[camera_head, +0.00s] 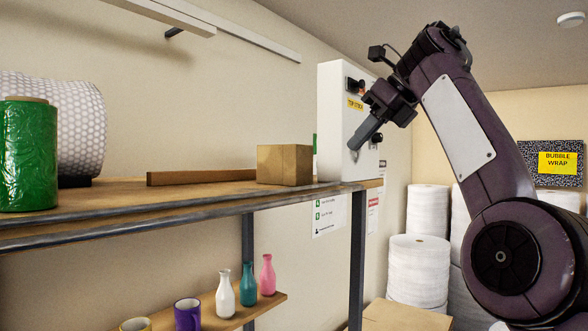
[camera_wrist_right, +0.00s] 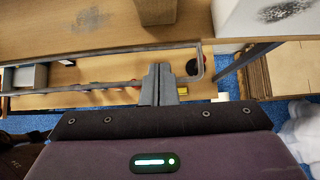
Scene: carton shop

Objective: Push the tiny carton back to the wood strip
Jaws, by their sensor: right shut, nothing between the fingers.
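The tiny carton (camera_head: 284,165), a small brown box, stands upright near the right end of the shelf top, close to its front edge. It also shows cut off at the top of the right wrist view (camera_wrist_right: 153,10). The wood strip (camera_head: 200,177) is a long low bar on the shelf, left of the carton in the head view; whether the carton touches it I cannot tell. My right gripper (camera_head: 355,145) is shut and empty, to the right of the carton and apart from it. Its fingers (camera_wrist_right: 160,84) point toward the shelf edge. My left gripper is out of view.
A white control box (camera_head: 335,115) stands just right of the carton. A green film roll (camera_head: 28,155) and a bubble-wrap roll (camera_head: 85,125) fill the shelf's left end. Bottles (camera_head: 248,284) and mugs stand on the lower shelf. The shelf top before the strip is clear.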

